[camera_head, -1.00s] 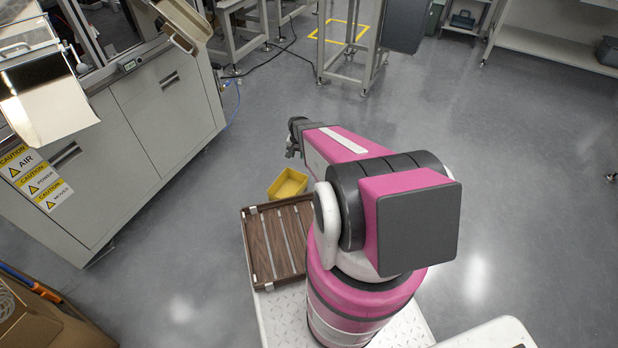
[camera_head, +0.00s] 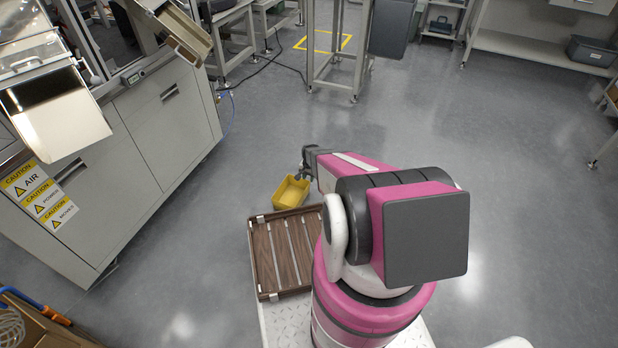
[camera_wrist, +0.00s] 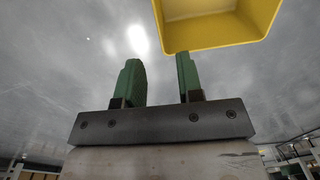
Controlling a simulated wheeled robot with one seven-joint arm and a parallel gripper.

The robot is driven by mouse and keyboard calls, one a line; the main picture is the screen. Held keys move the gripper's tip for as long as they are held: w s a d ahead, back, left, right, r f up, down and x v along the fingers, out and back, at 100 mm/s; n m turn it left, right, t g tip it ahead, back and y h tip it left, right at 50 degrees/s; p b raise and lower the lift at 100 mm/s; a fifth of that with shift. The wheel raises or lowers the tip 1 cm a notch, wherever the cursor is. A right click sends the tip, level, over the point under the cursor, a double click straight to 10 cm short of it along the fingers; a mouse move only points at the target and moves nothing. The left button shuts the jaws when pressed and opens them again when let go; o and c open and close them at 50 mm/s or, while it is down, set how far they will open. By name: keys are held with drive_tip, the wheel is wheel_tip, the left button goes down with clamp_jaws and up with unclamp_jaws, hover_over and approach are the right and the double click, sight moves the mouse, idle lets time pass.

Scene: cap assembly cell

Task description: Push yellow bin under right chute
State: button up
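The yellow bin (camera_head: 291,192) is open-topped and lies just beyond the far edge of my wooden-slatted tray. In the wrist view the bin (camera_wrist: 215,25) fills the upper right, with its inside showing. My gripper (camera_head: 305,172) is right beside the bin's far right side. In the wrist view the two green fingers of my gripper (camera_wrist: 160,75) stand apart with a gap between them. The right fingertip meets the bin's near edge in the picture; I cannot tell whether they touch. The right chute (camera_head: 185,38) juts from the machine at the upper left.
The left chute (camera_head: 55,115) hangs from the grey machine cabinet (camera_head: 150,135). A metal frame stand (camera_head: 335,80) stands at the top middle, with a yellow floor marking (camera_head: 325,42) behind it. A cardboard box (camera_head: 45,325) is at bottom left. The floor between bin and cabinet is clear.

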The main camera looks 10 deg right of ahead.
approach(308, 194)
drive_tip(key=f, duration=0.5)
drive_tip(key=shift+w+a+f, duration=0.1)
drive_tip(key=shift+a+f, duration=0.05)
drive_tip(key=shift+a, duration=0.05)
clamp_jaws()
